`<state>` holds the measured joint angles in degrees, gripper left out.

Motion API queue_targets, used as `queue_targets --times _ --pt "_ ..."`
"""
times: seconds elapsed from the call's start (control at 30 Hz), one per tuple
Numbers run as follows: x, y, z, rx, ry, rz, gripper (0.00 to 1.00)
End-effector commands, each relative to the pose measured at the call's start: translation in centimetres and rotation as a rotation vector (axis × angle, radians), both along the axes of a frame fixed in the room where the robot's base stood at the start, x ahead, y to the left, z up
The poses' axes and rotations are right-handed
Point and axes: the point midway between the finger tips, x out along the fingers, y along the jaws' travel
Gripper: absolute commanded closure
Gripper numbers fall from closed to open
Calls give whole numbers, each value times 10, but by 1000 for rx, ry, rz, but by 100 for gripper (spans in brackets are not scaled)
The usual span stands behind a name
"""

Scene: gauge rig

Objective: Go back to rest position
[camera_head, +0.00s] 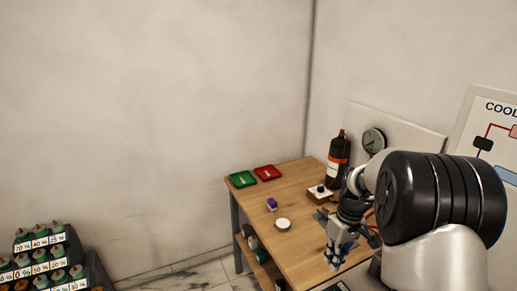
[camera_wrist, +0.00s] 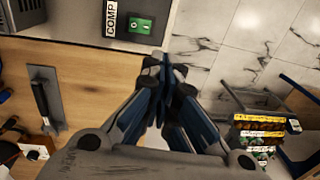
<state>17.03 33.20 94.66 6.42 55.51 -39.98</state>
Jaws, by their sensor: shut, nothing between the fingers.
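My gripper (camera_head: 336,258) hangs over the front right part of the wooden table (camera_head: 298,183) in the head view, with my arm reaching in from the right. In the wrist view my gripper (camera_wrist: 170,66) has its fingers together and holds nothing. Below and around it there are the table's edge, a grey surface and the tiled floor.
On the table are a green tray (camera_head: 242,179), a red tray (camera_head: 267,172), a purple-topped item (camera_head: 272,204), a white round item (camera_head: 283,224) and a dark bottle (camera_head: 337,160). A gauge (camera_head: 373,140) is behind. A rack of labelled bottles (camera_head: 42,262) stands lower left. A green switch (camera_wrist: 140,24) marked COMP shows in the wrist view.

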Motion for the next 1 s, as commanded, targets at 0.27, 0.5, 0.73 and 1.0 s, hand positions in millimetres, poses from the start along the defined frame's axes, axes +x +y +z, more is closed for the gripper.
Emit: queue_targets --times 0.27,0.5,0.73,1.0 --pt "-59 50 104 -56 -115 -90 100" --pt "-139 88 158 -75 -228 -188 100" --pt "-217 112 171 -65 -337 -281 100" --pt "-263 120 161 -44 -407 -347 100"
